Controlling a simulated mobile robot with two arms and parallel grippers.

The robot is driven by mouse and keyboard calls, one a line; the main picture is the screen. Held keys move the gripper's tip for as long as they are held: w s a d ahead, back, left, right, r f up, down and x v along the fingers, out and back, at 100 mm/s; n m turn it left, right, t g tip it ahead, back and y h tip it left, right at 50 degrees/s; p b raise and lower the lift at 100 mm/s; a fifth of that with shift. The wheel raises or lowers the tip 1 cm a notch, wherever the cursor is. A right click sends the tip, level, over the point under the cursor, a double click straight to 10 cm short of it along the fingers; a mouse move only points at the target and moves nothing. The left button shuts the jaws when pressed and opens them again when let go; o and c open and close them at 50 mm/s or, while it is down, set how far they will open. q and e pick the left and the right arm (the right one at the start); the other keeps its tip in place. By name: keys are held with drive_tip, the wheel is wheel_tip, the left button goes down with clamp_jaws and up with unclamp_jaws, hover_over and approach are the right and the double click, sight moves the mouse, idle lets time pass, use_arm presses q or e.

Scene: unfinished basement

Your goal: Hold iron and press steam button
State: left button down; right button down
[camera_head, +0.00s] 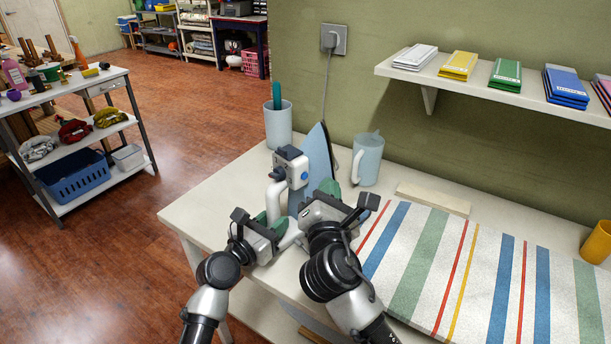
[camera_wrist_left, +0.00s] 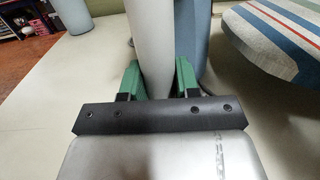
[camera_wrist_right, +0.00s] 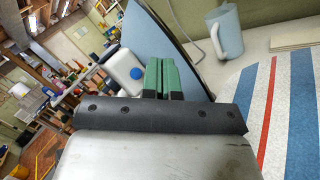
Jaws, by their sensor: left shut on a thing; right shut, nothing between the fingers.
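The iron (camera_head: 316,150) stands upright on the table, with a blue plate, a white handle and a white head bearing a blue button (camera_head: 304,176). My left gripper (camera_head: 268,216) is shut on the white handle, which shows between its green fingers in the left wrist view (camera_wrist_left: 151,45). My right gripper (camera_head: 328,187) is shut and empty, close beside the iron on its right. In the right wrist view its closed fingers (camera_wrist_right: 162,76) are just right of the white head and the blue button (camera_wrist_right: 136,73). Contact with the button cannot be seen.
A light blue cup (camera_head: 278,128) stands behind the iron. A blue pitcher (camera_head: 367,160) stands behind it to the right. A striped ironing board (camera_head: 480,270) fills the right of the table. A shelf (camera_head: 450,82) with coloured packs hangs above. A cord runs from the wall outlet (camera_head: 334,39).

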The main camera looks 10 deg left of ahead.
drive_tip(key=shift+s+d, duration=0.8)
drive_tip(key=shift+d, duration=0.35)
use_arm(q)
drive_tip(key=c, duration=0.7)
unclamp_jaws()
drive_tip(key=shift+c, duration=0.2)
drive_tip(key=shift+s, duration=0.1)
